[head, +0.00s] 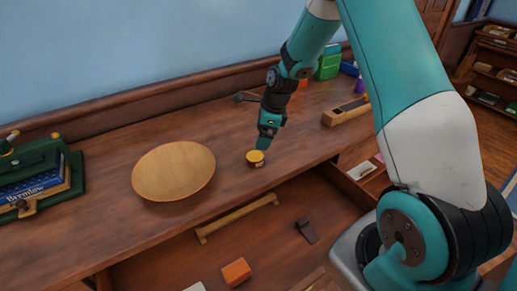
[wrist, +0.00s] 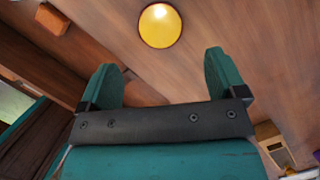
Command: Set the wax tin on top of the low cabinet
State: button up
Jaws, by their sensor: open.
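The wax tin (head: 256,159), small and round with a yellow lid, stands upright on the wooden top of the low cabinet (head: 110,215). Its shiny yellow lid also shows in the wrist view (wrist: 160,26), beyond my fingertips. My gripper (head: 266,146) points down close over the tin in the head view. In the wrist view my gripper (wrist: 162,62) is open, with its two fingers spread and nothing between them. The tin appears free of both fingers.
A round wooden plate (head: 173,171) lies left of the tin, and a book (head: 33,185) in a green holder farther left. A wooden block (head: 346,111) lies to the right. Below the front edge, an open drawer-like space holds an orange box (head: 236,272) and a dark object (head: 307,230).

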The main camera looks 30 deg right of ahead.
jog(key=s+a+r+n, duration=0.9)
jog(key=a+r+n, duration=0.3)
jog(key=r+n, duration=0.15)
jog(key=s+a+r+n, duration=0.2)
jog(key=s+a+n, duration=0.1)
jog(key=s+n, duration=0.3)
jog(key=s+a+r+n+g+y, duration=0.1)
jog(key=s+a+r+n, duration=0.1)
jog(key=s+n, duration=0.4)
jog(key=s+a+r+n, duration=0.3)
jog(key=s+n, duration=0.3)
jog(key=s, duration=0.2)
jog(key=shift+a+g+y, duration=0.3)
jog(key=shift+a+g, duration=0.1)
